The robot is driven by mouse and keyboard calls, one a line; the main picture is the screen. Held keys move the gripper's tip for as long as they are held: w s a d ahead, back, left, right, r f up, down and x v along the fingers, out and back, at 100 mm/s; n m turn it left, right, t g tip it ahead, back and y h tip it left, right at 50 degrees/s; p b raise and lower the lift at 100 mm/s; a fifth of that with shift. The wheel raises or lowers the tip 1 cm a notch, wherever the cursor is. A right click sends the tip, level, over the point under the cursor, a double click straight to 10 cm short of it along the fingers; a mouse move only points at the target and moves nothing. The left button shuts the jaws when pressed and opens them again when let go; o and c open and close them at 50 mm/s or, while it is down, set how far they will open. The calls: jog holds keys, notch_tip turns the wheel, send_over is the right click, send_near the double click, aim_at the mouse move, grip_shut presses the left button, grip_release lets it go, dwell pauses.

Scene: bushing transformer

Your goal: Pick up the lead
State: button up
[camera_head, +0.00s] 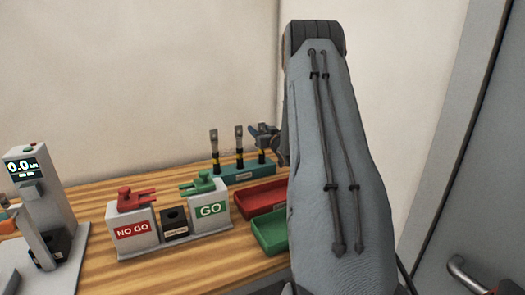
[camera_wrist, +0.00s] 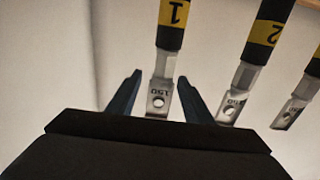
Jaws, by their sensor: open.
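Three leads stand upright in a teal rack (camera_head: 245,173) in the head view. Each has a black body, a yellow band and a flat metal lug with a hole. My gripper (camera_head: 264,136) is at the top of the rightmost lead there and partly covers it. In the wrist view, my gripper (camera_wrist: 160,76) is open. The lug of the lead marked 1 (camera_wrist: 161,93) is between its two dark fingers, with gaps seen on both sides. The lead marked 2 (camera_wrist: 254,52) and a third lead (camera_wrist: 297,100) are to the right, outside the fingers.
A red tray (camera_head: 262,194) and a green tray (camera_head: 272,232) lie in front of the rack, partly behind my arm. NO GO (camera_head: 132,230) and GO (camera_head: 210,210) gauge stands are left of them. A display device (camera_head: 40,200) stands far left. A wall is behind.

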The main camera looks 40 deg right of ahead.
jog(key=shift+x, duration=0.8)
grip_shut()
jog(key=shift+r, duration=0.1)
notch_tip(320, 180, up, 17)
jog(key=p, duration=0.1)
dwell(0.9)
